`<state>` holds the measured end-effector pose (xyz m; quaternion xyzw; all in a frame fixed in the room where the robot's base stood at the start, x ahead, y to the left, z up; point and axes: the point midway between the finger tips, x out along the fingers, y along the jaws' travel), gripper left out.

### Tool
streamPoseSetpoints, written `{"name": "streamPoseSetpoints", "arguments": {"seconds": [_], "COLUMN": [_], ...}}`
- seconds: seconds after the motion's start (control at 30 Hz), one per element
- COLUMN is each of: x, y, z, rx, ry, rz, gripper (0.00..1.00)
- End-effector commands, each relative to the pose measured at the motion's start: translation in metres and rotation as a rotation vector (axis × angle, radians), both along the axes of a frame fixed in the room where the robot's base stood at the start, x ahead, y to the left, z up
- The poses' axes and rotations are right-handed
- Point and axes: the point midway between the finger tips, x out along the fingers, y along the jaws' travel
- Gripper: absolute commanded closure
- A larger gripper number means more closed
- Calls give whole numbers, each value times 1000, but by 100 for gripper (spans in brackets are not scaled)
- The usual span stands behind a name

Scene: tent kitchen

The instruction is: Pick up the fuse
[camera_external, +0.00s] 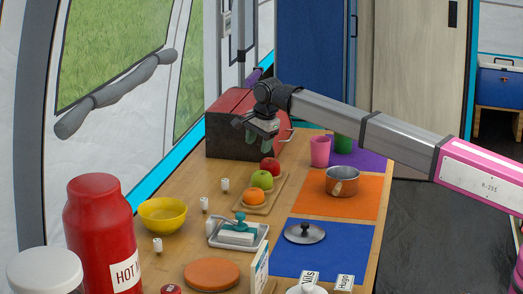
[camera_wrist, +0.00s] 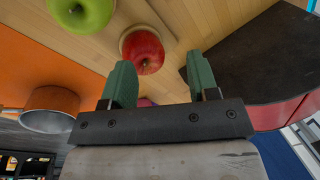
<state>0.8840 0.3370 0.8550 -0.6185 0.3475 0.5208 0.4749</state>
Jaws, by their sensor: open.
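My gripper (camera_external: 258,141) is open and empty, with green fingers pointing down. It hangs above the table in front of the red box, above and behind the red apple (camera_external: 270,166). In the wrist view, the apple (camera_wrist: 143,50) appears between and beyond the open fingertips (camera_wrist: 161,67).
The red box (camera_external: 222,140) stands close behind my gripper. A green apple (camera_external: 262,180) and an orange (camera_external: 254,197) sit on the board. A pot (camera_external: 342,181), pink cup (camera_external: 320,151), yellow bowl (camera_external: 163,214) and white tray (camera_external: 238,235) stand around.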

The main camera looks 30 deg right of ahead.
Motion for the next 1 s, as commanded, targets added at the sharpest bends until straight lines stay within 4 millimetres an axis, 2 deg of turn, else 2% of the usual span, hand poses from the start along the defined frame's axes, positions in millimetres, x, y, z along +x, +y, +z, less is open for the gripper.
{"name": "streamPoseSetpoints", "arguments": {"seconds": [0.03, 0.2, 0.3, 0.4, 0.5, 0.6, 0.77, 1.0], "x": [-6, -41, -63, -82, -95, -102, -104, -104], "y": [35, 130, 179, 214, 236, 246, 247, 247], "z": [0, -1, 0, 0, 0, 0, -11, -46], "rx": [4, 3, -8, -20, -29, -34, -36, -35], "ry": [26, 118, 162, 194, 213, 224, 225, 226], "rz": [-20, -124, -181, -228, -259, -275, -281, -280], "gripper": [46, 46, 46, 46, 46, 46, 46, 46]}}
